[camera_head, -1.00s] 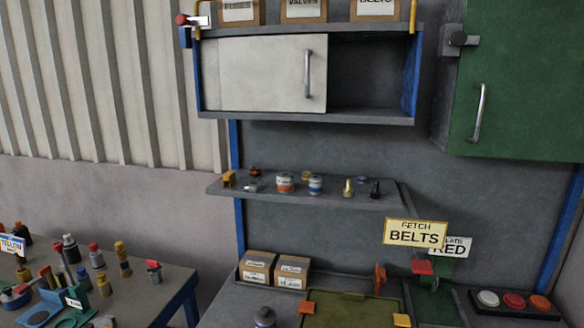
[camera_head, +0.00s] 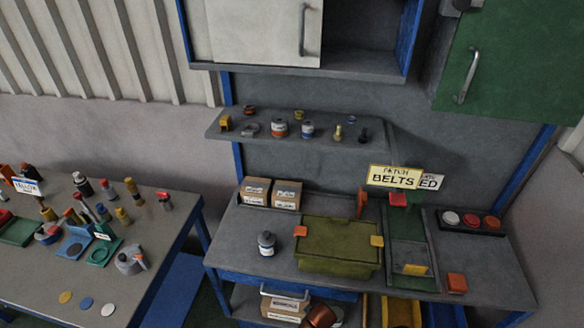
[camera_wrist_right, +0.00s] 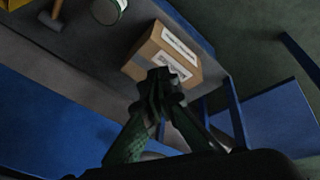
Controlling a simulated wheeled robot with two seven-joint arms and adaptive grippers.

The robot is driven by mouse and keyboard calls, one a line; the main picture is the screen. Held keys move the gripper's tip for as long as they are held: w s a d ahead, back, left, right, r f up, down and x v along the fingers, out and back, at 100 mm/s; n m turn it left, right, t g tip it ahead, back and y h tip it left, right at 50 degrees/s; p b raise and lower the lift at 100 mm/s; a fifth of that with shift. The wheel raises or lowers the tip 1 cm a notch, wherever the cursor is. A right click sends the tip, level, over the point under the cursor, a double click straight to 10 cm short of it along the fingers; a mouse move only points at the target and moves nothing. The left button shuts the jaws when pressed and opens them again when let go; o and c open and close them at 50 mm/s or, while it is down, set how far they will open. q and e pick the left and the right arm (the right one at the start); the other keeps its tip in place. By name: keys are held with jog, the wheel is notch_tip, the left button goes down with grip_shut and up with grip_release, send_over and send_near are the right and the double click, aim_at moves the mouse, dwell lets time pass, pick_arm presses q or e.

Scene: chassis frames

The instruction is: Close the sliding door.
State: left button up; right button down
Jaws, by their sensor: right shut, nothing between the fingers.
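The sliding door (camera_head: 262,30) is a pale white panel with a vertical metal bar handle (camera_head: 305,28). It covers the left and middle of the wall cabinet (camera_head: 300,78). The right part of the cabinet is open and dark inside. The cabinet's top is cut off by the upper picture edge. My right gripper (camera_wrist_right: 163,84) shows in the right wrist view, shut and empty. Its fingertips appear in front of a labelled cardboard box (camera_wrist_right: 168,52); I cannot tell whether they touch. Neither gripper shows in the head view.
Below the cabinet is a shelf (camera_head: 290,134) with small items. The workbench (camera_head: 232,240) holds boxes, a green bin (camera_head: 338,250) and a FETCH BELTS sign (camera_head: 394,177). A green cabinet door (camera_head: 510,60) is at right. A cluttered table (camera_head: 90,275) is at left.

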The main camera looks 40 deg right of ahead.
notch_tip(320, 180, up, 27)
jog(key=w+d+t+h+p, duration=0.1)
jog(key=d+p, duration=0.2)
jog(key=p, duration=0.4)
jog(key=h, duration=1.4)
send_near(288, 54)
jog(key=shift+n, duration=0.4)
jog(key=d+r+p, duration=0.1)
jog(key=d+p, duration=0.1)
jog(key=p, duration=0.1)
jog(key=w+d+r+p, duration=0.1)
jog(key=d, duration=0.1)
jog(key=shift+w+r, duration=0.1)
jog(key=shift+r, duration=0.2)
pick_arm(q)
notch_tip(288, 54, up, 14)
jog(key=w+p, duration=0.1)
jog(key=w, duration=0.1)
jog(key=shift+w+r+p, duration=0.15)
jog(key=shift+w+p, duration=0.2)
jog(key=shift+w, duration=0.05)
pick_arm(e)
jog(key=s, duration=0.1)
jog(key=s+d, duration=0.1)
jog(key=s+f, duration=0.1)
jog(key=shift+s+d, duration=0.2)
jog(key=shift+d, duration=0.15)
